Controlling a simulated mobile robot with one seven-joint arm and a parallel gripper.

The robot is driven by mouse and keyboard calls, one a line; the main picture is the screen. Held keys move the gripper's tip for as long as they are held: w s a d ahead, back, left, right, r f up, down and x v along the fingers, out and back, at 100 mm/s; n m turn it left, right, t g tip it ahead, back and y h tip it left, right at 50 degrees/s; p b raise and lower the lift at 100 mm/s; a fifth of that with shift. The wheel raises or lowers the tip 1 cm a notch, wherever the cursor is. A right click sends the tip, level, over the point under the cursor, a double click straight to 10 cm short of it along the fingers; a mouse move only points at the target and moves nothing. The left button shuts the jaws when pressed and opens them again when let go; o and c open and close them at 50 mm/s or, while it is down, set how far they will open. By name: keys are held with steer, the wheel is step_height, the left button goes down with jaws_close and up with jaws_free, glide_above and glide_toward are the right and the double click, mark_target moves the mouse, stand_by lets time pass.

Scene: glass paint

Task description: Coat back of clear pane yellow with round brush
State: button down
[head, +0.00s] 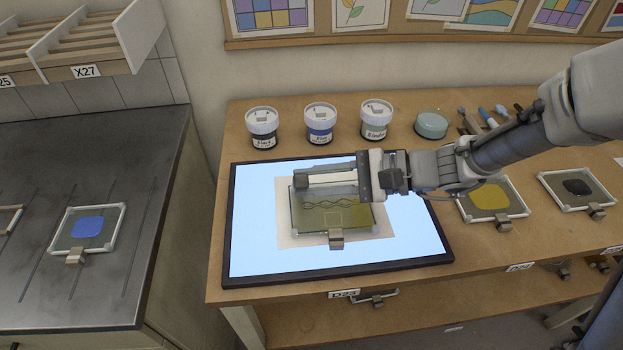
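A clear, faintly greenish pane (348,218) with a wavy line pattern and a small rectangle outline lies on a pale sheet (288,236) on the lit panel (250,252). A metal clip (336,238) sits on its near edge. My gripper (304,178) reaches in from the right, its fingers pointing left over the pane's far edge. The fingers overlap in this view, so their opening is unclear; no brush shows in them. Several brushes (489,118) lie at the back right, partly behind my arm; I cannot tell which is round. A framed pane with a yellow patch (490,196) lies right of the panel.
A dark-patched pane (577,189) lies far right, a blue-patched pane (87,227) on the left counter.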

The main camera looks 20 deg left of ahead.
steer(key=shift+f+b, duration=0.3)
steer(key=shift+f, duration=0.05)
steer(key=shift+f, duration=0.3)
stand_by(0.4)
steer(key=shift+d, duration=0.1)
steer(key=w+d+p, duration=0.2)
steer(key=w+d, duration=0.4)
steer(key=d, duration=0.5)
steer(key=shift+d, duration=0.35)
stand_by(1.1)
step_height(320, 180, up, 5)
steer(key=p, duration=0.4)
stand_by(1.0)
